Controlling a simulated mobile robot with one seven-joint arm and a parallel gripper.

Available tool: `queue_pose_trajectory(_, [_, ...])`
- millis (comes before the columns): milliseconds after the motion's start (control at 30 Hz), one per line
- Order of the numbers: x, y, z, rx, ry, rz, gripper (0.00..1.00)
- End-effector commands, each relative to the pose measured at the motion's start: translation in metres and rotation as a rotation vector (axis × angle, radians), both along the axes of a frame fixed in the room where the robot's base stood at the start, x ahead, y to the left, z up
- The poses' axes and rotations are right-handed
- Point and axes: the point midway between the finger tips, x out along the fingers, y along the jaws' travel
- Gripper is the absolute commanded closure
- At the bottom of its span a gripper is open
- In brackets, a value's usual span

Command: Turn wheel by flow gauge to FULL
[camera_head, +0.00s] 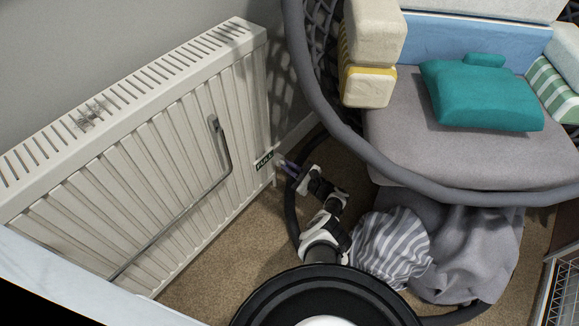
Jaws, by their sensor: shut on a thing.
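A dark label reading FULL (264,160) is on the right end of the white radiator (160,150). The small pale wheel (281,161) is just right of the label, low beside the radiator's end. My gripper (288,168) reaches up to it from the lower right and is shut on the wheel. The fingers cover much of the wheel, so its turn position cannot be made out. No separate gauge face or needle can be told apart from the label at this size.
A hanging chair (460,155) with a dark round rim fills the right, close beside my arm. A teal pillow (482,95) lies on it. A striped cloth (393,247) and grey cloth (470,250) lie below. A bent grey rail (175,215) fronts the radiator. Bare carpet (235,250) lies left of my arm.

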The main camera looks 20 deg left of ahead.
Motion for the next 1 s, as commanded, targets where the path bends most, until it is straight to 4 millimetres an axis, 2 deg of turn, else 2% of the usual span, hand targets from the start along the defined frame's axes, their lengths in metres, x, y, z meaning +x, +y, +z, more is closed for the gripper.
queue_pose_trajectory(200, [-0.0023,-0.0004,-0.0008,0.064,0.173,0.003,1.0])
queue_pose_trajectory(500, [-0.0027,-0.0005,-0.0007,0.124,0.336,0.002,1.0])
queue_pose_trajectory(1000, [-0.0034,-0.0001,-0.0011,0.15,0.41,0.003,1.0])
